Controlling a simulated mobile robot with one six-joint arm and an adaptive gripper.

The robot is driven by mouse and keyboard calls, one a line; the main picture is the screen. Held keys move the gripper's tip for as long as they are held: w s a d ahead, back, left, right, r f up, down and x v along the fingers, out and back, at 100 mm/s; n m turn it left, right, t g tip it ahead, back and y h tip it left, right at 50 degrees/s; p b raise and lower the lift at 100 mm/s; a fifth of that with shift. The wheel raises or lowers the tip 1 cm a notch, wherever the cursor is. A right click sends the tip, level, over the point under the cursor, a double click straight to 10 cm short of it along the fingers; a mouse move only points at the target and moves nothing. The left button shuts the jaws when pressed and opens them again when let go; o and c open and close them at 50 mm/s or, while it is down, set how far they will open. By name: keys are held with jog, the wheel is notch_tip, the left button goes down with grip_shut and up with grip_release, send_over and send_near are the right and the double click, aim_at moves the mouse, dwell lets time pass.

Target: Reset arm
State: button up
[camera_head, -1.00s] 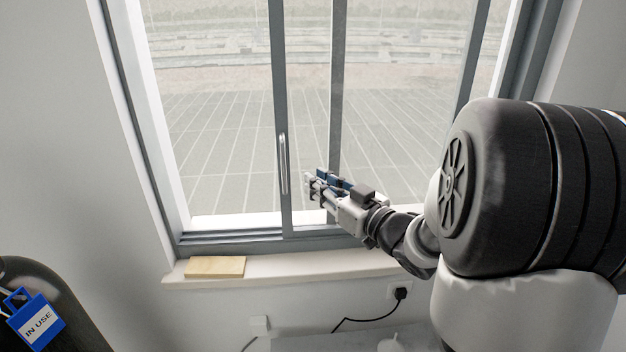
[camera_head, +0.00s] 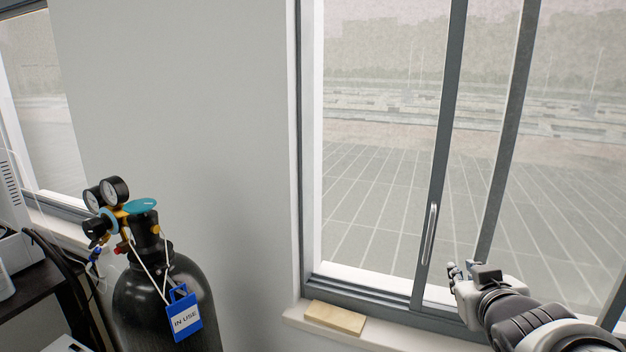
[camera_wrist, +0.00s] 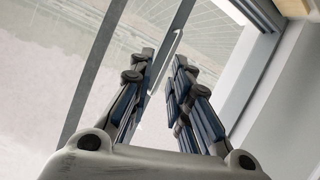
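My gripper (camera_head: 462,272) is at the lower right of the head view, in front of the window and above the sill. In the wrist view, the two fingers of my gripper (camera_wrist: 164,88) stand apart with a gap between them, and nothing is held there. The window's frame and the outdoor paving show past the fingers. My arm enters from the lower right corner of the head view.
A dark gas cylinder (camera_head: 190,315) with gauges and a blue "IN USE" tag (camera_head: 184,318) stands at the lower left. A wooden block (camera_head: 335,317) lies on the windowsill (camera_head: 385,335). The window handle (camera_head: 430,232) is just left of my gripper.

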jog(key=s+a+f+g+y, duration=0.1)
jog(key=s+a+f+g, duration=0.1)
jog(key=s, duration=0.6)
jog(key=s+a+f+g+y, duration=0.1)
jog(key=s+a+f+g, duration=0.2)
jog(key=s+a, duration=0.3)
jog(key=s+a+f+g, duration=0.2)
jog(key=s+a, duration=0.3)
jog(key=s, duration=0.4)
jog(key=shift+s+f+g+y, duration=0.4)
jog(key=shift+g, duration=0.5)
jog(key=shift+a, duration=0.15)
